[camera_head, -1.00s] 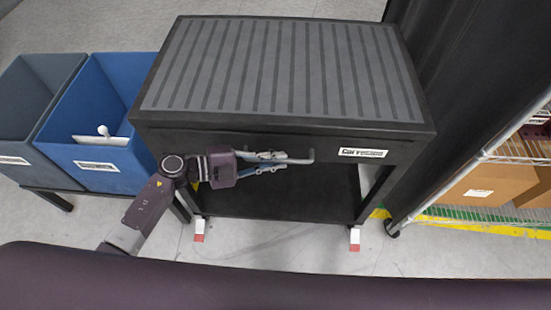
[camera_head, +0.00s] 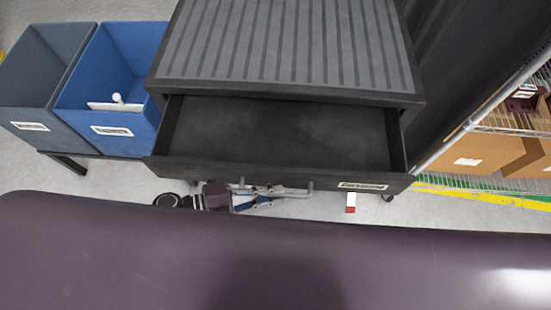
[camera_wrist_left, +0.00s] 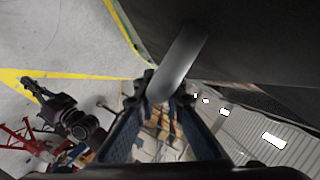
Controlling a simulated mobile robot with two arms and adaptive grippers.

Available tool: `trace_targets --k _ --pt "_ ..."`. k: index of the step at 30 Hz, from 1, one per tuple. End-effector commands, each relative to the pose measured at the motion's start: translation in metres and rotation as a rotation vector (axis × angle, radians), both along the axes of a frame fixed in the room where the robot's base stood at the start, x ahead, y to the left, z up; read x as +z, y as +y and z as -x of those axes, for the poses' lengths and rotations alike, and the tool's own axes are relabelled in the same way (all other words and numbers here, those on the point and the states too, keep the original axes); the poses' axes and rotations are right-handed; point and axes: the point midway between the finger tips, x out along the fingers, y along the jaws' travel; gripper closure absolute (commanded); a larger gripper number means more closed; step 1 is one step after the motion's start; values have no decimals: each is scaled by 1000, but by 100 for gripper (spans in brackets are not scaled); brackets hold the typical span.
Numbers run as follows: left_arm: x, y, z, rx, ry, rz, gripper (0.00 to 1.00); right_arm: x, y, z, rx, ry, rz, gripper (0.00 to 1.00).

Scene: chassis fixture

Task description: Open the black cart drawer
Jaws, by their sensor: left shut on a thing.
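The black cart (camera_head: 290,50) has a grey ribbed top. Its drawer (camera_head: 280,135) is pulled well out toward me, and its empty inside shows. A grey bar handle (camera_head: 292,191) sits on the drawer front, left of a white label (camera_head: 362,187). My left gripper (camera_head: 258,199) is at the left part of the handle, shut on it. In the left wrist view the handle (camera_wrist_left: 178,65) runs between the fingers, against the dark drawer front. Part of my left arm is hidden behind my own body. My right gripper is not in view.
A blue bin (camera_head: 135,127) holding a white item and a grey bin (camera_head: 40,125) stand left of the cart. A wire shelf with cardboard boxes (camera_head: 480,150) is at the right. A dark upright panel (camera_head: 450,75) stands beside the cart.

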Motion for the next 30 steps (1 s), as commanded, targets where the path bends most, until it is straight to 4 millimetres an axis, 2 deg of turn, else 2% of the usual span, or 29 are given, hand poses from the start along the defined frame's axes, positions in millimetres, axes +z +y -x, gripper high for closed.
trace_targets --k 1,6,12,17,26,27,30 --pt "1 0 16 -2 8 -1 100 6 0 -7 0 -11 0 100" --pt "0 0 51 -1 5 -2 100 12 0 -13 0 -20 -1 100" --pt "0 0 72 -1 1 -2 100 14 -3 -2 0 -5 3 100" --pt "-1 0 78 -1 -1 -1 100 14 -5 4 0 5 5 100" --pt "-1 0 78 -1 -1 -1 100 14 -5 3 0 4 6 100" --pt "-1 0 78 -1 -1 -1 88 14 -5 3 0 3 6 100" --pt "-1 0 78 -1 -1 -1 77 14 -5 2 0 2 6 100"
